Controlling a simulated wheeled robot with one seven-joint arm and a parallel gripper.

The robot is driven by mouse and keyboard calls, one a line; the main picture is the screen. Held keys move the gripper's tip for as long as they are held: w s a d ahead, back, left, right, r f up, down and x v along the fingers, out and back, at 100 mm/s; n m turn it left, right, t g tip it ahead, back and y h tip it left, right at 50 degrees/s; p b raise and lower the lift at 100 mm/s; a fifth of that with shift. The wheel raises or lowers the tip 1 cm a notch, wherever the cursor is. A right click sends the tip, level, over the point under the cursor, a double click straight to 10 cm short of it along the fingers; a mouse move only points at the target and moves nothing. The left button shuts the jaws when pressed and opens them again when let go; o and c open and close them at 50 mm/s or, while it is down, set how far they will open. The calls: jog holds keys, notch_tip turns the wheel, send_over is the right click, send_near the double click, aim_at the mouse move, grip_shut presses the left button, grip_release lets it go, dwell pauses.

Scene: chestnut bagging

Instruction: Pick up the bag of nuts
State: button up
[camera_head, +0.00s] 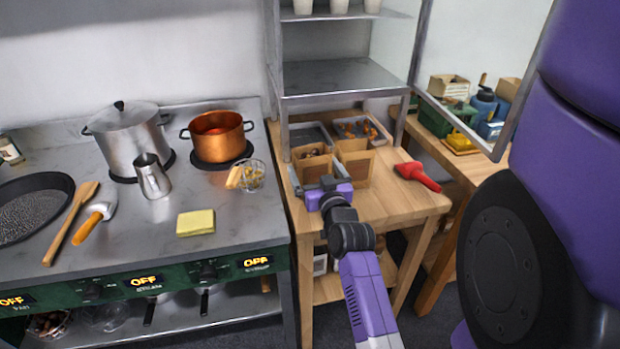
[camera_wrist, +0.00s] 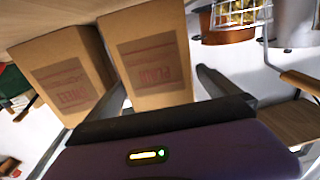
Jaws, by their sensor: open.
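Two open-topped brown paper bags stand side by side on the wooden table. The left bag (camera_head: 314,171) shows dark brown contents that look like nuts; the right bag (camera_head: 358,172) stands just beside it. My gripper (camera_head: 322,178) is open in front of the left bag, with one finger toward each side of it. In the wrist view, this bag (camera_wrist: 150,58) stands between the spread fingers of my gripper (camera_wrist: 165,86), and the other bag (camera_wrist: 62,72) is to its left. Whether the fingers touch the bag cannot be told.
Two grey trays, one holding orange-brown pieces (camera_head: 358,128), lie behind the bags. A red-handled scoop (camera_head: 418,176) lies to the right on the table (camera_head: 400,208). The stove with a copper pot (camera_head: 218,137) and wire basket (camera_head: 250,176) is at left. A metal shelf (camera_head: 345,76) stands above.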

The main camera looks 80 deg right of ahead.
aim_at(308, 154)
jog(key=x, duration=0.2)
jog(key=p+x, duration=0.2)
jog(key=x, duration=0.1)
jog(key=shift+w+d+r, duration=0.15)
jog(key=shift+d+r, duration=0.15)
jog(key=shift+r, duration=0.1)
jog(key=shift+w+d+f, duration=0.1)
jog(key=shift+w+d, duration=0.15)
jog(key=c, duration=1.8)
jog(key=shift+c, duration=0.5)
